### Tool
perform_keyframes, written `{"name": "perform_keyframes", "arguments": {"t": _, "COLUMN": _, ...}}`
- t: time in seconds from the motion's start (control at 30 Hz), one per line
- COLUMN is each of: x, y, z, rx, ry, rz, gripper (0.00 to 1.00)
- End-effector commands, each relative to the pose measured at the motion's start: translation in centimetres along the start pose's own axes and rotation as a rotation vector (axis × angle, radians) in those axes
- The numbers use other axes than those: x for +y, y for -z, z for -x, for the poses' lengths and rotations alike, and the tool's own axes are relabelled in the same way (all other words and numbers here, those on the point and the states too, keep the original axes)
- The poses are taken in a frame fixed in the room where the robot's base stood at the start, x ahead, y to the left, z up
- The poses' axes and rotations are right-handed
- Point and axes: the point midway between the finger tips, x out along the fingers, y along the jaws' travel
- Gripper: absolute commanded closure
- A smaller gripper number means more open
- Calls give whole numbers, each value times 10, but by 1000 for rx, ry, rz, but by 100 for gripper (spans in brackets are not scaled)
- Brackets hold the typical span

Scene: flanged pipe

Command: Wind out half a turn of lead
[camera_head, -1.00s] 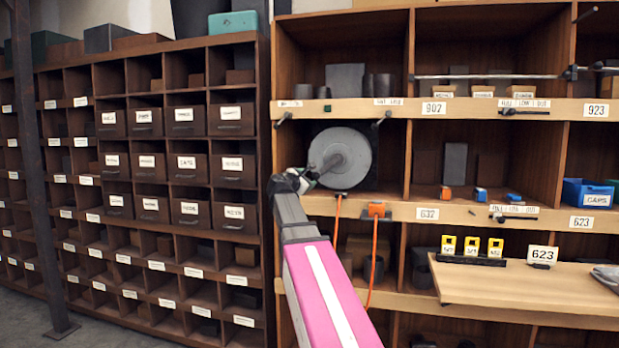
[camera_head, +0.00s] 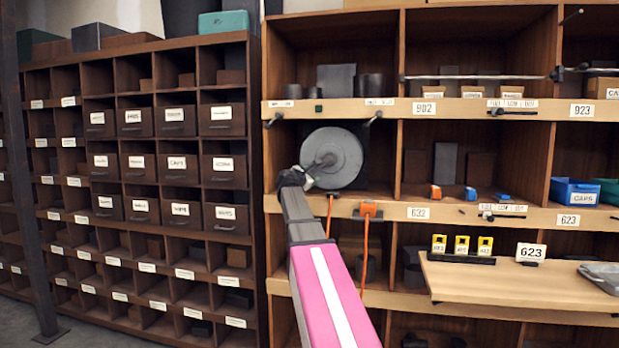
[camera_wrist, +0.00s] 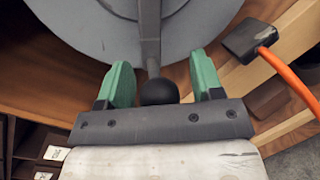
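A grey round reel (camera_head: 340,150) sits in a shelf compartment; its face also fills the top of the wrist view (camera_wrist: 215,25). A grey crank arm (camera_wrist: 150,35) runs across the face and ends near a round black knob (camera_wrist: 158,92). My gripper (camera_wrist: 160,85) has green fingers standing on both sides of the knob, with a visible gap on each side, so it is open around it. In the head view my gripper (camera_head: 296,177) is at the reel's lower left. An orange lead (camera_wrist: 290,75) leaves a dark block (camera_wrist: 249,40) at right.
A labelled drawer cabinet (camera_head: 180,165) stands close on the left. A wooden board (camera_head: 510,285) with yellow tags juts out at lower right.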

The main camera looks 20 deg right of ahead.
Motion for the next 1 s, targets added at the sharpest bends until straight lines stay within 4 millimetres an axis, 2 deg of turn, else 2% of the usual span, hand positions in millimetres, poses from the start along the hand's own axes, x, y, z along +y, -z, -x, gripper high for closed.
{"name": "perform_keyframes", "arguments": {"t": 0.03, "x": 0, "y": 0, "z": 0, "rx": 0, "ry": 0, "rz": 0, "gripper": 53}}
{"name": "perform_keyframes", "arguments": {"t": 0.17, "x": 0, "y": 0, "z": 0, "rx": 0, "ry": 0, "rz": 0, "gripper": 95}}
{"name": "perform_keyframes", "arguments": {"t": 0.2, "x": 0, "y": 0, "z": 0, "rx": 0, "ry": 0, "rz": 0, "gripper": 100}}
{"name": "perform_keyframes", "arguments": {"t": 0.57, "x": -6, "y": 1, "z": 0, "rx": -11, "ry": -8, "rz": 57, "gripper": 100}}
{"name": "perform_keyframes", "arguments": {"t": 1.0, "x": -39, "y": -1, "z": -6, "rx": -78, "ry": -58, "rz": 394, "gripper": 100}}
